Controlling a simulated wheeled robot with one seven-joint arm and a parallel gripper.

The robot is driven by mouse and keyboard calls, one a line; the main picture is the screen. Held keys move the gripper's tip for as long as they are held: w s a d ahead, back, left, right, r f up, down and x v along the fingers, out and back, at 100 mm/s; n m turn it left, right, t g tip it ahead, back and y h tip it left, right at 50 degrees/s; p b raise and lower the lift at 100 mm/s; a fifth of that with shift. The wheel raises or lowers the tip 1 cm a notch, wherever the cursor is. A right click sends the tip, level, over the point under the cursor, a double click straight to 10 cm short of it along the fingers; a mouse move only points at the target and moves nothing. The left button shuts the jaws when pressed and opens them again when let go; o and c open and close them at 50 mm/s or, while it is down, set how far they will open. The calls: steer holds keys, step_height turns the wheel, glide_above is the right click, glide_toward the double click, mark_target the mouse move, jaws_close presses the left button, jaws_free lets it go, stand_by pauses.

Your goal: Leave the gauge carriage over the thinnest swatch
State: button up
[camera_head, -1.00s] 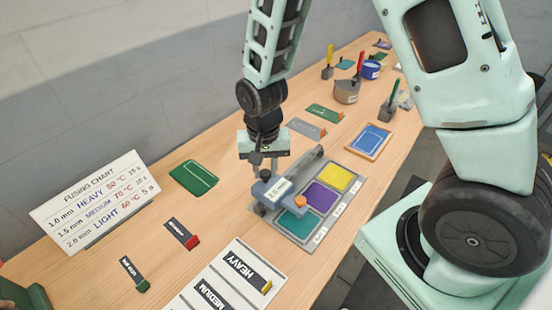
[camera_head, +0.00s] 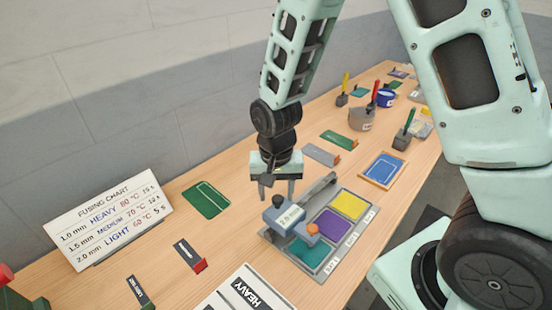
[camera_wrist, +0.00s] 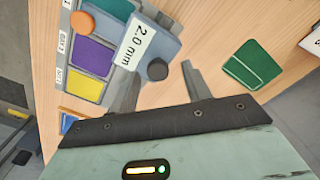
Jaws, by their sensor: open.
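The gauge carriage (camera_head: 289,217) sits on its rail at the teal swatch (camera_head: 312,251) end of the swatch tray (camera_head: 270,238). Its display reads 2.0 mm, also legible on the carriage in the wrist view (camera_wrist: 133,42). It has an orange knob (camera_wrist: 82,22) and a dark knob (camera_wrist: 157,69). The purple swatch (camera_head: 333,224) is in the middle bay and the yellow swatch (camera_head: 350,205) in the far bay. My gripper (camera_head: 277,196) is open and empty, just behind the carriage. In the wrist view its fingers (camera_wrist: 157,84) are apart, near the dark knob.
The fusing chart (camera_head: 110,218) pairs 1.0 mm with heavy, 1.5 mm with medium and 2.0 mm with light. A green mat (camera_head: 206,199), a red-ended tool (camera_head: 190,256) and a blue framed panel (camera_head: 383,169) lie around. The table left of the tray has free room.

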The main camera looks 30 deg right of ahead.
step_height(320, 180, up, 16)
steer(key=b, duration=0.2)
stand_by(0.5)
steer(key=s+a+f+n+b, duration=0.1)
steer(key=s+a+f+n, duration=0.2)
steer(key=s+n, duration=0.3)
steer(key=s+a+f+n+b, duration=0.1)
steer(key=s+a+f+n, duration=0.2)
steer(key=s, duration=1)
steer(key=a+n, duration=0.2)
steer(key=n, duration=0.1)
steer(key=shift+a+f+n+y, duration=0.2)
steer(key=shift+n+y, duration=0.1)
steer(key=shift+n, duration=0.1)
steer(key=shift+w, duration=0.1)
